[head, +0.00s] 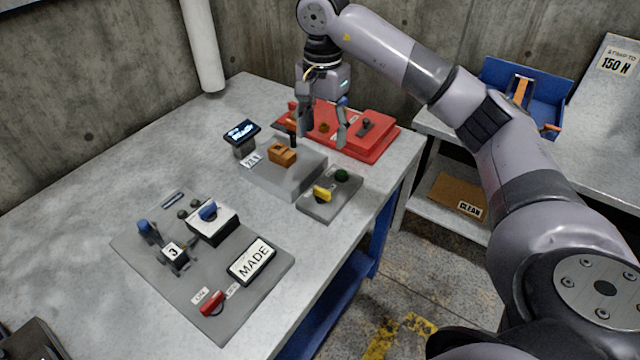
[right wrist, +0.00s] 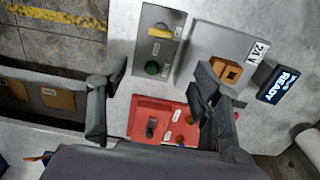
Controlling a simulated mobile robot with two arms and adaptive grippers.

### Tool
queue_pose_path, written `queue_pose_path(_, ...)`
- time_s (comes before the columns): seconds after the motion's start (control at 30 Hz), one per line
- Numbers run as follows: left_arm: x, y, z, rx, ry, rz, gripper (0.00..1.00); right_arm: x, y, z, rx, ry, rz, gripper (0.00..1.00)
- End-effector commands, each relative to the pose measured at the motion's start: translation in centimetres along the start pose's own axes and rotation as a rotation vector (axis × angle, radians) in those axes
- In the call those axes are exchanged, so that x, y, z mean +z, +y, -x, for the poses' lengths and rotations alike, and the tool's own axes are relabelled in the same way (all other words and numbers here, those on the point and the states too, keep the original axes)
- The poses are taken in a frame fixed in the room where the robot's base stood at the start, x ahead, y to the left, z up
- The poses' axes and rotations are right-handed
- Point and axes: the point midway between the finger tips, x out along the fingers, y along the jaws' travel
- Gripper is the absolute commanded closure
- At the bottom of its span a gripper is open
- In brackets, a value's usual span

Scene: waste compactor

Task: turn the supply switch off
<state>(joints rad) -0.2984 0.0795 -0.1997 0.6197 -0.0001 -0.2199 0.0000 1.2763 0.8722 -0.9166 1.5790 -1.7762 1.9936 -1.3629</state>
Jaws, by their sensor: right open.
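A red panel (head: 378,146) lies at the far right corner of the table. It carries a black switch (head: 366,126), which also shows in the right wrist view (right wrist: 152,127). Its small labels are too small to read, so I cannot tell whether this is the supply switch. A round knob (right wrist: 185,118) sits beside it, partly hidden by a finger. My right gripper (head: 321,130) is open and empty above the red panel, fingers pointing down. In the right wrist view its fingers (right wrist: 155,85) stand wide apart. My left gripper is not in view.
A grey block labelled 24V (head: 286,180) with an orange-brown piece stands beside the red panel. A small READY display (head: 241,132) is behind it. A grey box (head: 330,200) has a yellow handle and green button. A grey plate (head: 150,262) holds several levers.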

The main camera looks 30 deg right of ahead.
Motion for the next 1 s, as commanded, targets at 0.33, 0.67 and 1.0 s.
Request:
queue_pose_path(0.33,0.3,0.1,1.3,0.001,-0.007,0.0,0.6,0.2,0.1,-7.2,0.004,-0.005,0.0,0.42)
queue_pose_path(0.67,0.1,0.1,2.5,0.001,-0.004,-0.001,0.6,0.3,0.0,-13.8,0.001,-0.006,0.0,0.42)
queue_pose_path(1.0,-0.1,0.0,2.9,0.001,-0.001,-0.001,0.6,0.3,-0.1,-16.2,-0.003,-0.005,0.001,0.42)
